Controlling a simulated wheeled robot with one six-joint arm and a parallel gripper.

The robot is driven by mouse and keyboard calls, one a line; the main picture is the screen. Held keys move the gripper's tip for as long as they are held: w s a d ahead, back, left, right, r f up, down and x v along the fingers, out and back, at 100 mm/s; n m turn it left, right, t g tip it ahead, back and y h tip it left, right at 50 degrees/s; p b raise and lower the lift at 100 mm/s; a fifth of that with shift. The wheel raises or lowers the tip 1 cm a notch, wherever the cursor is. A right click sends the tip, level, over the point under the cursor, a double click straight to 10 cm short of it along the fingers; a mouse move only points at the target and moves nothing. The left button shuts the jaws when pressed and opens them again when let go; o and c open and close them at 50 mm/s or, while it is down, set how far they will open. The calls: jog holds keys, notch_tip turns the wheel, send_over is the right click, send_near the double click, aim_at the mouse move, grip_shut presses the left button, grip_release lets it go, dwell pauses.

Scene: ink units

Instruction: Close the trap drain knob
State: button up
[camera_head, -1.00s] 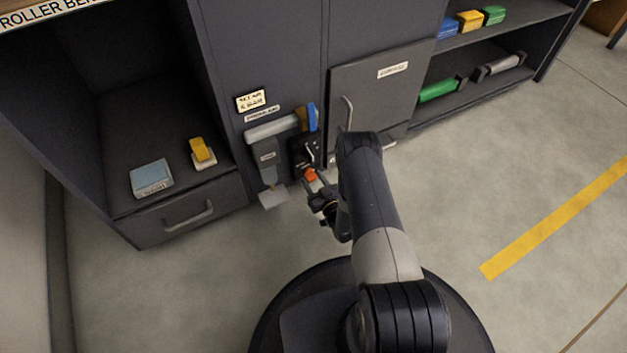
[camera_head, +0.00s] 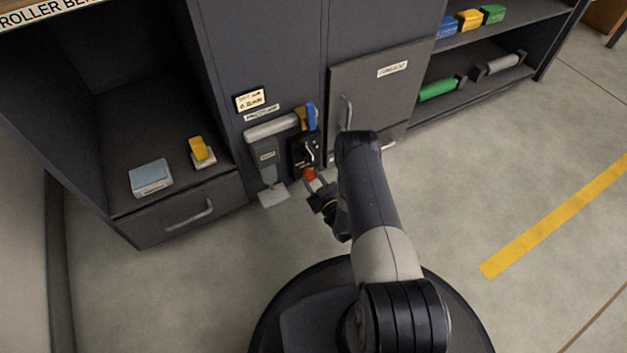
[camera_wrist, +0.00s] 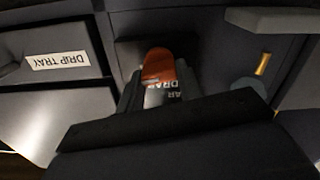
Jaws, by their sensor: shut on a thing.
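The trap drain knob is a small red knob (camera_head: 309,173) low on the dark cabinet front, below a black panel with a pale lever. In the wrist view the red knob (camera_wrist: 157,66) sits between the two fingers, with partly hidden white lettering including "DRA" just below it. My gripper (camera_wrist: 158,88) is shut on the knob, one finger on each side. In the head view my gripper (camera_head: 314,185) reaches the knob from the lower right, and my arm hides part of it.
A grey unit (camera_head: 266,155) with a pale bar and plate stands left of the knob. A blue and yellow handle (camera_head: 309,117) is above. A door with a handle (camera_head: 346,112) is to the right. A "DRIP TRAY" label (camera_wrist: 57,60) shows left in the wrist view. The floor is open.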

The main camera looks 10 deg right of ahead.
jog(key=n, duration=0.4)
jog(key=shift+a+n, duration=0.1)
jog(key=shift+n, duration=0.2)
jog(key=n, duration=0.3)
jog(key=shift+n, duration=0.4)
jog(key=n, duration=0.3)
jog(key=shift+f, duration=0.1)
jog(key=shift+n, duration=2)
jog(key=shift+a, duration=0.1)
jog(key=o, duration=1)
jog(key=shift+s+f, duration=0.1)
